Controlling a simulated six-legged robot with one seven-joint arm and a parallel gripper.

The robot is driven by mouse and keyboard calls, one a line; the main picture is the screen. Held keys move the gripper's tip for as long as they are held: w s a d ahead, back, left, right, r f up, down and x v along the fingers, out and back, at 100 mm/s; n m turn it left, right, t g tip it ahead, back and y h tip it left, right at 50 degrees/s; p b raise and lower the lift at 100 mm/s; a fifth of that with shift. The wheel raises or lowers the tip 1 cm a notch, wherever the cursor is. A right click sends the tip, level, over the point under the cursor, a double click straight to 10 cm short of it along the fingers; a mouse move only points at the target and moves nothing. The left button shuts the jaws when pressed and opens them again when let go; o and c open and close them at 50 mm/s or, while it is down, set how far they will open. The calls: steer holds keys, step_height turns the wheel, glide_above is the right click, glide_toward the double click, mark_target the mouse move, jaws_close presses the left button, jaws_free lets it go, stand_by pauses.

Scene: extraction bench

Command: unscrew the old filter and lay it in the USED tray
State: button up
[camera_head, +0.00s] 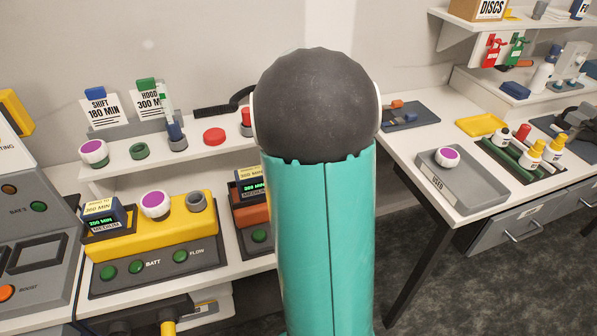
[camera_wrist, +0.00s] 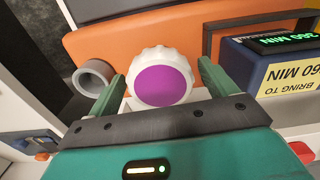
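In the wrist view a white ribbed filter with a purple top (camera_wrist: 162,86) sits on an orange unit (camera_wrist: 215,45). The fingers of my gripper (camera_wrist: 162,78) stand on either side of it, with small gaps seeming to show; I cannot tell if either touches. In the head view my arm hides the gripper, that filter and most of the orange unit (camera_head: 254,216). The grey USED tray (camera_head: 478,190) on the right table holds a purple-topped filter (camera_head: 447,157). Similar filters are on the yellow unit (camera_head: 155,204) and the back shelf (camera_head: 93,152).
A grey ring socket (camera_wrist: 92,77) and a blue box with a timer (camera_wrist: 270,65) flank the filter. The yellow unit (camera_head: 205,225) stands left of the orange one. Bottles (camera_head: 535,155) in a rack and a yellow tray (camera_head: 482,125) are beyond the USED tray.

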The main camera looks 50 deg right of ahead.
stand_by(0.3)
steer(key=m, duration=2.1)
steer(key=shift+m, duration=0.3)
steer(key=c, duration=1.1)
steer(key=n, duration=0.4)
